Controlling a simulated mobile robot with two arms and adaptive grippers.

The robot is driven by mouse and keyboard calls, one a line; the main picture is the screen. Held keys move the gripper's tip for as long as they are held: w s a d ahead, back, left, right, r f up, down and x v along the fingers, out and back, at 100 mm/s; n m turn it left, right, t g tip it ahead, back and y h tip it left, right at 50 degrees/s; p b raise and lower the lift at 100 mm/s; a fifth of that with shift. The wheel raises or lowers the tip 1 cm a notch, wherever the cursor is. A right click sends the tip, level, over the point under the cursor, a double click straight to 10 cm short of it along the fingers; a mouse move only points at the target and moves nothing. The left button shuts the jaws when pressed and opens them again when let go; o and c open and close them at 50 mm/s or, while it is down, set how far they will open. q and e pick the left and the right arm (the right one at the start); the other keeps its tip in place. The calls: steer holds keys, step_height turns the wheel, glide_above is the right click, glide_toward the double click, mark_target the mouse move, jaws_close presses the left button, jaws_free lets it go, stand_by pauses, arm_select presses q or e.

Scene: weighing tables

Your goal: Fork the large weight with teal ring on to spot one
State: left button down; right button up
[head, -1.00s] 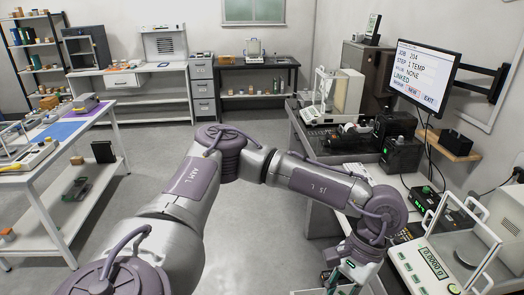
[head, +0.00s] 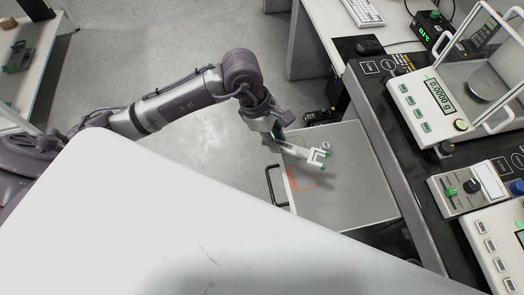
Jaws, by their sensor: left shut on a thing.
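My left gripper (head: 279,131) is shut on the handle of a pale weight fork (head: 296,148) with green tips. The fork's pronged end hangs over an open grey drawer (head: 350,190). A small round metallic piece (head: 326,145) shows right beside the prongs; it may be a weight, but I cannot make out a teal ring or whether the fork touches it. An orange square outline (head: 303,176) is marked on the drawer's surface, below the fork. No label of spot one is readable. My right gripper is not in view.
An analytical balance (head: 431,108) reading 0.0000 g stands on the dark bench at right. A control box with knobs (head: 470,187) is in front of it. The drawer handle (head: 273,186) sticks out left. A large white surface fills the lower left foreground.

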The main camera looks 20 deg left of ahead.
arm_select(q)
step_height(320, 180, down, 10)
steer(key=w+n+t+b, duration=0.2)
steer(key=n+b, duration=0.4)
steer(key=shift+w+a+f+y, duration=0.2)
steer(key=shift+w+f+y, duration=0.1)
steer(key=shift+y, duration=0.1)
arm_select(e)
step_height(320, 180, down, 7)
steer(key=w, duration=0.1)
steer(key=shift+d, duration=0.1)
arm_select(q)
steer(key=shift+a+b, duration=0.1)
steer(key=shift+b, duration=0.2)
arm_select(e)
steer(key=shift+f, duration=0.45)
arm_select(q)
steer(key=shift+w+d+b, duration=0.2)
steer(key=shift+w+d, duration=0.2)
steer(key=shift+d, duration=0.25)
steer(key=shift+w+d+b, duration=0.15)
steer(key=shift+w+d, duration=0.2)
steer(key=shift+d, duration=0.25)
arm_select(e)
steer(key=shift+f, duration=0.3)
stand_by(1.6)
